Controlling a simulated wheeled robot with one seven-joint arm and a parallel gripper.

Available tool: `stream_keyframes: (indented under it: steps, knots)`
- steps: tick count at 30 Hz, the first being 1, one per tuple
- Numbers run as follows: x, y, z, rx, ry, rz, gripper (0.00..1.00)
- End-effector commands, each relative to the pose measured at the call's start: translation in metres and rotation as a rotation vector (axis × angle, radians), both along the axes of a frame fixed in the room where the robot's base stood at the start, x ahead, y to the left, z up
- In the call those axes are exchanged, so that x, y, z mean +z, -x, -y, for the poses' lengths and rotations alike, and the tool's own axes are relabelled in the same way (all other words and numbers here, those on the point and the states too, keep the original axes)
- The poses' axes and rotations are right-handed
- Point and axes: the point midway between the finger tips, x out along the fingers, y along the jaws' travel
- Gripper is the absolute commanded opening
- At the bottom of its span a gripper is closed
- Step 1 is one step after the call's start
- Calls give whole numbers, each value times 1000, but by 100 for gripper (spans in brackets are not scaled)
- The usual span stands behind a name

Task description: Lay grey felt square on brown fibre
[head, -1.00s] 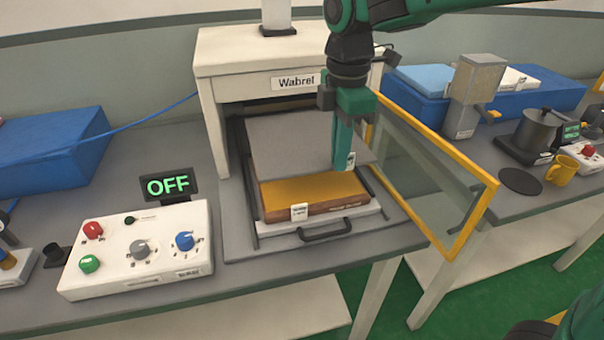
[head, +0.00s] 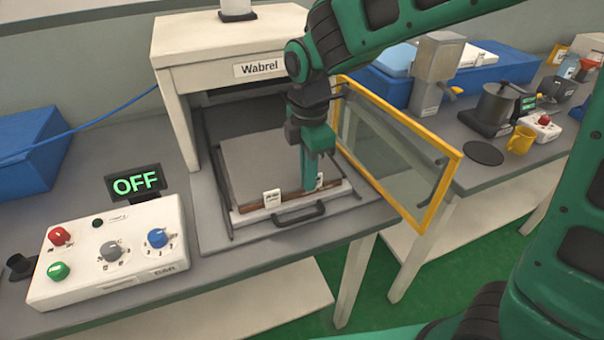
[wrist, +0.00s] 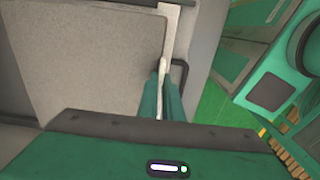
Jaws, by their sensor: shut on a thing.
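The grey felt square (head: 255,160) lies over the stack on the pulled-out tray (head: 248,217), below the opening of the Wabrel press. Its front edge reaches nearly to the front of the stack. Only a narrow strip of the brown fibre (head: 295,199) shows along the front, with white tags there.
The press (head: 225,45) rises behind the tray, and its open yellow-framed guard door (head: 400,150) stands close to my gripper's right. A control box (head: 108,255) and an OFF display (head: 136,184) are at the left. A pot and yellow cup are on the right bench.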

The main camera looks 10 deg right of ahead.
Motion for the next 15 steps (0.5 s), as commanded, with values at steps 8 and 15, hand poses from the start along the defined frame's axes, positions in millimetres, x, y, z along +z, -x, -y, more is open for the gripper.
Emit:
stream_keyframes:
  steps: [8,15]
  knots:
    - [-1,0,0,0,0,1,0]
    - [-1,0,-1,1,0,1,24]
